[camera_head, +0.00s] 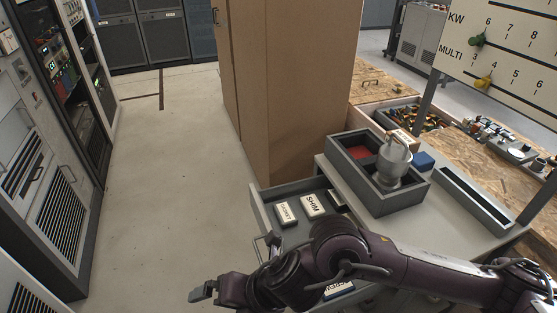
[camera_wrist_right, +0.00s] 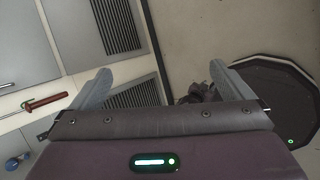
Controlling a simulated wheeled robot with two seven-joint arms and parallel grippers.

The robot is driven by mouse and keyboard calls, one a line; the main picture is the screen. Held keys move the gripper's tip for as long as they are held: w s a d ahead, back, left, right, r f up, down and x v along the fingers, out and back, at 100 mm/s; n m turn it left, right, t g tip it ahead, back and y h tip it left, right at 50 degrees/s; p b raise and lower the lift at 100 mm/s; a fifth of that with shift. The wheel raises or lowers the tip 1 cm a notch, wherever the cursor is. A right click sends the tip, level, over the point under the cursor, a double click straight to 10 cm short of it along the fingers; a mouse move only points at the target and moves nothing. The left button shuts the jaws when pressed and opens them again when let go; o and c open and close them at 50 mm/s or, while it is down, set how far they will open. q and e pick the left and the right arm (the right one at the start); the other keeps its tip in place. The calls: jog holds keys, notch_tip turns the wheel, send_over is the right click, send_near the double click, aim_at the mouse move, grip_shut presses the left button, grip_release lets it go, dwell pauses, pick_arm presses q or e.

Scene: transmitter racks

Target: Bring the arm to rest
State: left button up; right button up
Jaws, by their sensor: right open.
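My right arm comes in from the right in the head view and reaches left across the front of the grey workbench. My right gripper (camera_head: 203,291) is at the bottom, over the floor left of the open drawer (camera_head: 262,208). In the right wrist view the two fingers of my right gripper (camera_wrist_right: 168,82) stand wide apart, with nothing held between them. My left gripper is in neither view.
The drawer holds white boxes, one marked SHIM (camera_head: 312,204). Racks (camera_head: 50,205) line the left; the floor (camera_head: 165,180) between is clear. A red-handled tool (camera_wrist_right: 48,102) shows in the wrist view.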

jog(key=w+a+r+m+t+y, duration=0.2)
jog(key=a+r+m+t+y, duration=0.15)
jog(key=r+m, duration=0.5)
jog(key=w+d+f+m+t+h, duration=0.2)
jog(key=w+d+m+h, duration=0.1)
jog(key=d+m, duration=0.4)
jog(key=w+d+f+m+t+h, duration=0.1)
jog(key=w+d+m+t+h, duration=0.15)
jog(key=d+m, duration=0.5)
jog(key=s+d+f+m+g+h, duration=0.3)
jog(key=s+d+f+m, duration=0.25)
jog(key=d, duration=0.35)
jog(key=s+d+f+m+g+h, duration=0.35)
jog(key=s+d+f+m, duration=0.2)
jog(key=d, duration=0.35)
notch_tip(320, 180, down, 30)
jog(key=s+g, duration=0.1)
jog(key=s+d+f+g, duration=0.1)
jog(key=s+d+f, duration=0.2)
jog(key=s+f, duration=1.4)
jog(key=s, duration=0.3)
jog(key=shift+d+f+y+p, duration=0.2)
jog(key=shift+f+y+p, duration=0.15)
jog(key=shift+f, duration=0.05)
jog(key=shift+g, duration=0.25)
